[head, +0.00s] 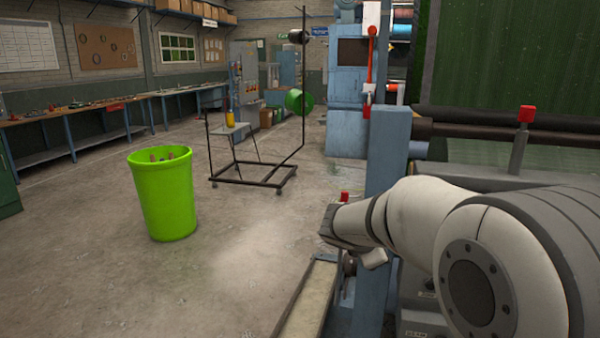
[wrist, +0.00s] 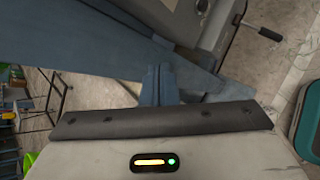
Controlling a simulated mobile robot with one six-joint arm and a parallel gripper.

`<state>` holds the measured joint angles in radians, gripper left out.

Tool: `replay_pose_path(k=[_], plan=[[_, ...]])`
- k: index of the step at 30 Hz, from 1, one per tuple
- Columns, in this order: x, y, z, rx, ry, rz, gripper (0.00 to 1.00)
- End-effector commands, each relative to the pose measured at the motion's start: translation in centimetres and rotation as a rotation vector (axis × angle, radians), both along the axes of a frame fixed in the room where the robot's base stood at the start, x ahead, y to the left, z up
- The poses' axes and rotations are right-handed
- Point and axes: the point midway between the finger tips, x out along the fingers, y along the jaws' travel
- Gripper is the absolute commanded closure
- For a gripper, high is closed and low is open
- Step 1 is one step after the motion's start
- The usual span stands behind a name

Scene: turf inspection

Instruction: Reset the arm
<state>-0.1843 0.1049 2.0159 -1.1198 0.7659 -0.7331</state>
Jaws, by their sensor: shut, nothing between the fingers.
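My arm (head: 420,215) reaches in from the right edge of the head view, its white and grey links stretching toward the blue machine post (head: 388,150). In the head view its far end is beside the post, and I cannot make out the fingertips there. In the wrist view my gripper (wrist: 161,72) shows as two narrow fingers close together, shut and empty, beyond a dark bar on the white housing. Blue machine framework lies behind the fingers; I cannot tell how far.
A bright green bin (head: 163,195) with small items stands on the concrete floor. A dark wheeled frame (head: 253,178) and a long workbench (head: 80,130) are farther back. The turf machine's roller (head: 500,133) is at right. Floor left of the machine is mostly clear.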

Motion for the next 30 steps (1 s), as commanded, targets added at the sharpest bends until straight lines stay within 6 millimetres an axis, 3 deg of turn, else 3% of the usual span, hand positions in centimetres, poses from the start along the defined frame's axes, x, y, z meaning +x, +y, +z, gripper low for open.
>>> replay_pose_path(k=[4,9,12,15,21,30], plan=[[-8.7,-1.9,-0.7,0.334,-0.073,-0.366,1.0],[-18.3,-1.2,-2.7,0.717,-0.142,-0.829,1.0],[-22.7,0.2,-3.7,0.9,-0.166,-1.071,1.0],[-25.6,1.6,-4.5,1.032,-0.176,-1.256,1.0],[-28.0,3.1,-5.2,1.148,-0.176,-1.429,1.0],[-28.0,3.2,-5.2,1.153,-0.175,-1.436,1.0]])
